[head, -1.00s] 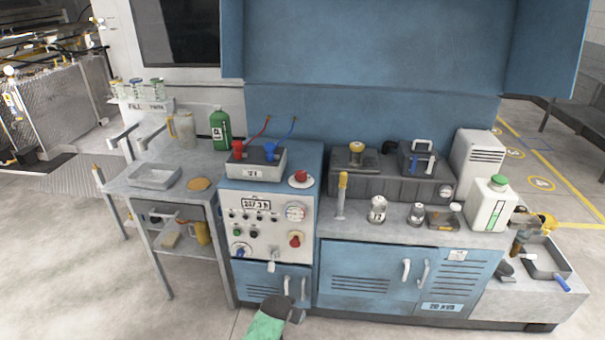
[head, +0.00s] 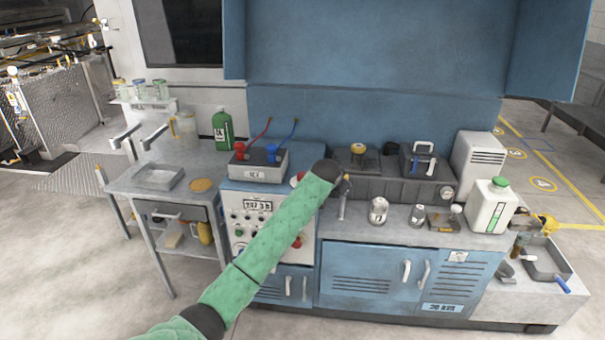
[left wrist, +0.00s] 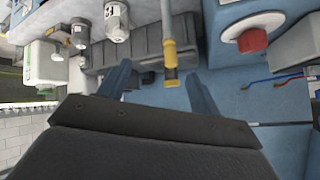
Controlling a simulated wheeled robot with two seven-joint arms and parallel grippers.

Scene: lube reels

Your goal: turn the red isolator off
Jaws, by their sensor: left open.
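Two red controls show. A red knob on a round white base (left wrist: 252,40) sits on the cabinet top; in the head view my arm hides most of it. A red knob (head: 298,242) on the front control panel (head: 240,222) is partly covered by my arm. I cannot tell which one is the isolator, or its setting. My left gripper (head: 345,182) is raised over the worktop, right of both knobs. In the left wrist view its two blue fingers (left wrist: 160,88) are spread and empty, with an upright yellow-handled tool (left wrist: 169,50) showing between them.
A grey box with red and blue fittings (head: 256,165) stands on the cabinet top. Metal canisters (head: 378,211) and a white jug (head: 490,206) stand on the bench at right. The floor in front is clear.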

